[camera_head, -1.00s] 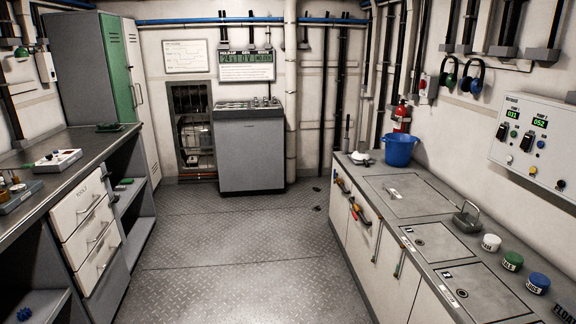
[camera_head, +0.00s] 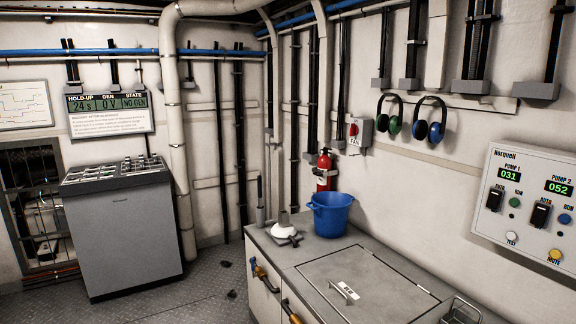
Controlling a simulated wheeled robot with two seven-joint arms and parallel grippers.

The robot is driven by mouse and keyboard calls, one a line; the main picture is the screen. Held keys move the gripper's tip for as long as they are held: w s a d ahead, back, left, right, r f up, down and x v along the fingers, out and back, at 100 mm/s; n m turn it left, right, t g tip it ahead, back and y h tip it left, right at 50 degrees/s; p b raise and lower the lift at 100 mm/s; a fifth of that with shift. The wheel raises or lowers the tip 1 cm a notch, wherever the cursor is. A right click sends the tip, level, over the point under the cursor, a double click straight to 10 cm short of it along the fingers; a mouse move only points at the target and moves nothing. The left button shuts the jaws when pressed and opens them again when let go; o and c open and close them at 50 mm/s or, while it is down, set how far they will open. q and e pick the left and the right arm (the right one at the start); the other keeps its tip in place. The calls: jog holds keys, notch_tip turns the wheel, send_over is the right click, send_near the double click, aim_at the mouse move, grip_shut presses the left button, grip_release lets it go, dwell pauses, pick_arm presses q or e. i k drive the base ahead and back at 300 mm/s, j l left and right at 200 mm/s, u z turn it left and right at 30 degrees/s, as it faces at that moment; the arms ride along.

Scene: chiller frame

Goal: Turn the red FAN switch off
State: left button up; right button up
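The red FAN switch (camera_head: 354,130) is a red knob on a small pale box on the right wall. The box (camera_head: 361,133) has a "FAN" label below the knob. It sits above the blue bucket and left of the green ear defenders. The knob is too small to tell its setting. Neither of my grippers shows in the head view.
A blue bucket (camera_head: 331,214) and a red fire extinguisher (camera_head: 323,170) stand at the far end of the counter (camera_head: 318,254). Green (camera_head: 391,118) and blue (camera_head: 429,120) ear defenders hang on the wall. A pump panel (camera_head: 525,204) is at right. Some floor (camera_head: 190,290) is clear.

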aim_at(354, 131)
jog(key=i+j+z, duration=0.15)
jog(key=i+z, duration=0.2)
jog(key=i+j+z, duration=0.3)
jog(key=i, duration=0.25)
jog(key=i+j+z, duration=0.1)
jog(key=z, duration=0.35)
jog(key=i+j+z, duration=0.2)
jog(key=z, duration=0.25)
